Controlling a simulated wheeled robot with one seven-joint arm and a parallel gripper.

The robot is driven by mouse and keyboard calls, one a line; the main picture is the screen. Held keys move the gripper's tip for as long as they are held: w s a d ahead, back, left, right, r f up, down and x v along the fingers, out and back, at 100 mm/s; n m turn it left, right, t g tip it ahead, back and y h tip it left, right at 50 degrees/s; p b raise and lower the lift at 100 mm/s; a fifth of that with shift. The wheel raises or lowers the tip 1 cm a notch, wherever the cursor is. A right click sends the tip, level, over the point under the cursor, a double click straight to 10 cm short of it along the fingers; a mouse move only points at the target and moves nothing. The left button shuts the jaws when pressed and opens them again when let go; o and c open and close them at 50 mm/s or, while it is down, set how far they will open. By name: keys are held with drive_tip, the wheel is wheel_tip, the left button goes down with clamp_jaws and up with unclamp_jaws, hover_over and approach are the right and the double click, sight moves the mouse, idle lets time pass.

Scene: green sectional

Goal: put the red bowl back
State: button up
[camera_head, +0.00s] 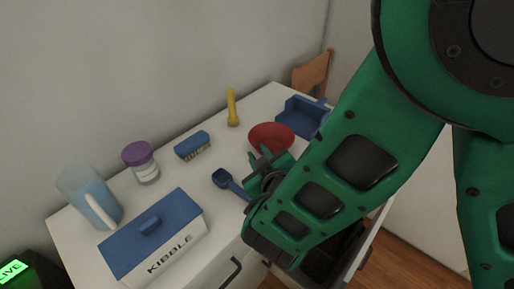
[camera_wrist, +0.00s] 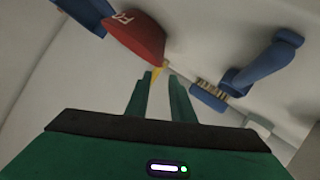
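The red bowl (camera_head: 271,137) stands on the white cabinet top (camera_head: 178,180), towards its right end. In the wrist view the bowl (camera_wrist: 138,38) is large at the upper left, with partly visible white lettering on its side. My gripper (camera_head: 262,158) is at the near side of the bowl in the head view, and its fingers cover part of the bowl. In the wrist view the two green fingers (camera_wrist: 160,78) are apart with nothing held between them. The bowl lies beyond and left of the fingertips; whether a finger touches it is unclear.
A blue scoop (camera_head: 229,182) lies close left of my gripper. A blue dustpan (camera_head: 301,116) is right of the bowl, a yellow flashlight (camera_head: 232,107) behind. A brush (camera_head: 192,146), jar (camera_head: 141,162), pitcher (camera_head: 88,197) and kibble box (camera_head: 152,238) stand left. An open drawer (camera_head: 322,262) shows below my arm.

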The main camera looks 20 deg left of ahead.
drive_tip(key=v, duration=0.5)
